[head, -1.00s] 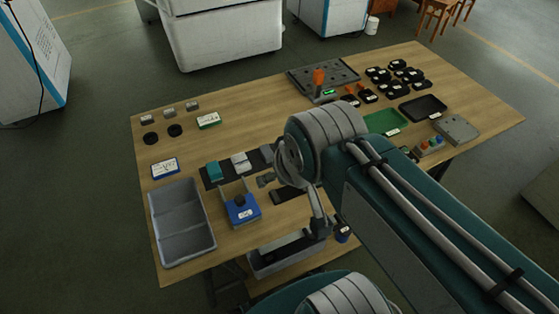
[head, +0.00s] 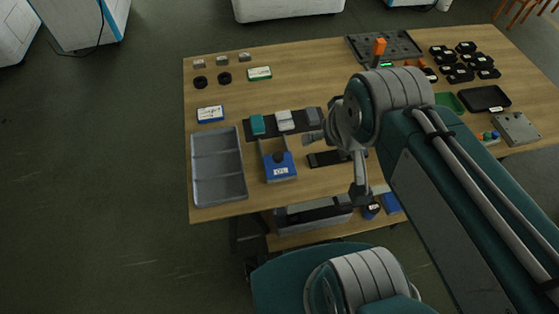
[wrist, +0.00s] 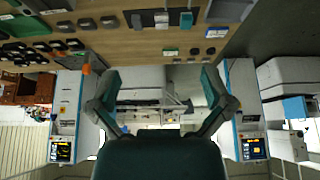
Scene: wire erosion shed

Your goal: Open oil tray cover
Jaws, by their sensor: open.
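My gripper (wrist: 160,78) is open and empty in the wrist view, its two teal fingers spread wide over a background of machines. A grey three-compartment tray (head: 218,190) lies open at the table's left front. A long grey box (head: 313,214) sits on the shelf below the table's front edge, partly in shadow. I cannot tell which of these is the oil tray, and no cover is clearly recognisable.
The wooden table (head: 290,95) carries a blue labelled holder (head: 279,168), a dark plate with small blocks, a black pad (head: 328,158), a green tray (head: 448,101), a black tray (head: 484,98) and several black parts. The floor to the left is clear. White machines stand behind.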

